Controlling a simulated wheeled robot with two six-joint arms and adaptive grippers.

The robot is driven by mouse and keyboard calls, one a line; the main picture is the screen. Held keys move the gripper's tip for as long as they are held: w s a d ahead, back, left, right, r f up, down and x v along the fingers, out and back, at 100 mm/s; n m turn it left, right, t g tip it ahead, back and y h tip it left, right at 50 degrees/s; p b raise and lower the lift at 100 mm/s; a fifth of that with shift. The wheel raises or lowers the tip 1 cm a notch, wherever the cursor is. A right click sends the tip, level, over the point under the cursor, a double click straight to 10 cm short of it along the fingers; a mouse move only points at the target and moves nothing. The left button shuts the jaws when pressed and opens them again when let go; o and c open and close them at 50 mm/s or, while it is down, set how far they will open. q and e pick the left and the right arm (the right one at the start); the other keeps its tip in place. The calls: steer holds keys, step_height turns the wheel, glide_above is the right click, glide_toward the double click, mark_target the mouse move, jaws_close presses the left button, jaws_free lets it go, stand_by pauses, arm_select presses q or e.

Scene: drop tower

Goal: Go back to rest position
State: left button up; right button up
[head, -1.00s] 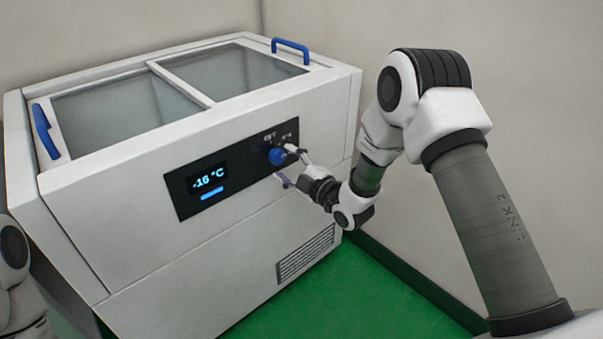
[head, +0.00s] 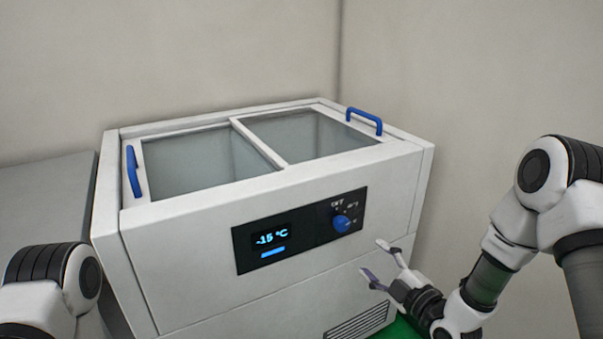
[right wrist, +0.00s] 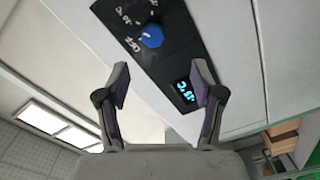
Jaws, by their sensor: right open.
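My right gripper (head: 381,263) is open and empty, in front of the freezer's front face, below and to the right of the blue knob (head: 341,223). In the right wrist view its two fingers (right wrist: 160,85) are spread with nothing between them. The knob (right wrist: 152,36) and the lit display lie beyond the fingertips there. The white chest freezer (head: 180,262) has a black panel whose display (head: 271,239) reads -15 °C. Part of my left arm shows at the lower left; its gripper is out of view.
The freezer's two glass lids are closed, with a blue handle (head: 132,171) at the left and another (head: 364,121) at the right. A grey surface (head: 45,195) stands left of the freezer. Walls close in behind and to the right. Green floor (head: 402,327) shows at the bottom.

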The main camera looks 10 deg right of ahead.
steer(key=s+a+f+m+g+h, duration=0.15)
steer(key=s+f+g, duration=0.25)
steer(key=s+f, duration=0.5)
steer(key=s+a+f+m+g+h, duration=0.1)
steer(key=s+a+f+m+g, duration=0.2)
steer(key=f, duration=0.9)
steer(key=s+d+f+m+g+h, duration=0.25)
steer(key=s+f+g, duration=0.3)
steer(key=s, duration=0.65)
steer(key=s+d+f+m+g+h, duration=0.15)
steer(key=s+m+g, duration=0.25)
steer(key=s+m, duration=0.5)
step_height(320, 180, up, 22)
steer(key=p, duration=2.2)
steer(key=shift+s+d+f, duration=0.15)
steer(key=shift+d, duration=0.15)
steer(key=shift+y, duration=0.25)
